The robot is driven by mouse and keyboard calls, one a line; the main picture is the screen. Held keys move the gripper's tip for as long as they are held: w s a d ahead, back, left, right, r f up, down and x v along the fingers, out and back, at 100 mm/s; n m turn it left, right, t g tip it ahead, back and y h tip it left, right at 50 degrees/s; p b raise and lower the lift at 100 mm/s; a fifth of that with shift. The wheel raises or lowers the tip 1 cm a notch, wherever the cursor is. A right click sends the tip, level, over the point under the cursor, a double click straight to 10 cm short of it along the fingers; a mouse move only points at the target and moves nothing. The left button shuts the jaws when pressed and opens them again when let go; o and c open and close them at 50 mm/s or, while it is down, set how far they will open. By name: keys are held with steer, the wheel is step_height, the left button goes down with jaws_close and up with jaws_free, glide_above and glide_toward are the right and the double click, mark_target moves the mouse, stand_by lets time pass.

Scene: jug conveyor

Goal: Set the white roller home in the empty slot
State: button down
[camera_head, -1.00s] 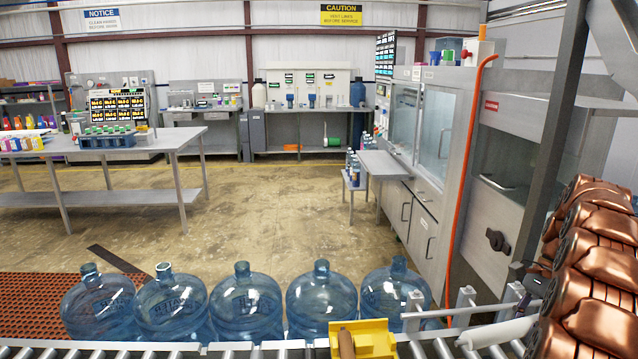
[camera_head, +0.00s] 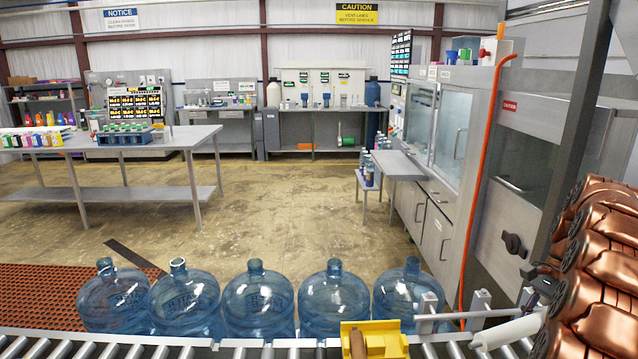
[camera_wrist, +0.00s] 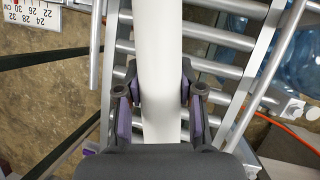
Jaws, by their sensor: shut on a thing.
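The white roller (camera_wrist: 160,60) runs up and down the wrist view between the two fingers of my gripper (camera_wrist: 159,92), which is shut on it. In that view it lies over the grey conveyor rollers (camera_wrist: 225,38), crosswise to them; its height above them is unclear. In the head view the white roller (camera_head: 508,331) shows at the lower right, beside the conveyor's end, partly hidden by my copper-coloured arm. My gripper (camera_head: 543,288) is a small dark shape there. I cannot clearly make out the empty slot among the rollers (camera_head: 130,347).
Several blue water jugs (camera_head: 256,302) stand in a row behind the conveyor. A yellow block (camera_head: 383,339) with a brown part sits at the conveyor. Metal posts and a bar (camera_head: 452,315) stand close to the white roller. An orange hose (camera_head: 482,170) hangs by the grey cabinet (camera_head: 440,225).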

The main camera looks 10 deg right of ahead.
mark_target(514, 324)
steer(key=shift+w+a+n, duration=0.2)
steer(key=shift+w+a, duration=0.15)
steer(key=shift+a, duration=0.25)
steer(key=shift+w+a+n, duration=0.2)
steer(key=shift+w+a, duration=0.15)
steer(key=shift+a, duration=0.2)
steer(key=shift+w+a+f+g, duration=0.1)
steer(key=shift+a+f+g, duration=0.2)
steer(key=shift+w+a, duration=0.15)
steer(key=shift+a, duration=0.1)
steer(key=shift+w+a+f+n+h, duration=0.15)
steer(key=shift+w+a+f+n, duration=0.1)
steer(key=shift+w+a+n, duration=0.25)
steer(key=shift+w+a+f+n+h, duration=0.15)
steer(key=shift+w+a+f+n, duration=0.15)
steer(key=shift+n, duration=0.3)
steer(key=shift+w+a+f+n+g, duration=0.1)
steer(key=shift+w+a+n+g, duration=0.15)
steer(key=shift+n+g, duration=0.05)
steer(key=shift+a, duration=0.1)
steer(key=shift+w+a+f+n+b, duration=0.3)
steer(key=shift+w+a+n, duration=0.2)
steer(key=shift+w+a, duration=0.1)
steer(key=shift+w+a+f+n+h, duration=0.1)
steer(key=shift+w+a+n+h, duration=0.1)
steer(key=shift+n+h, duration=0.1)
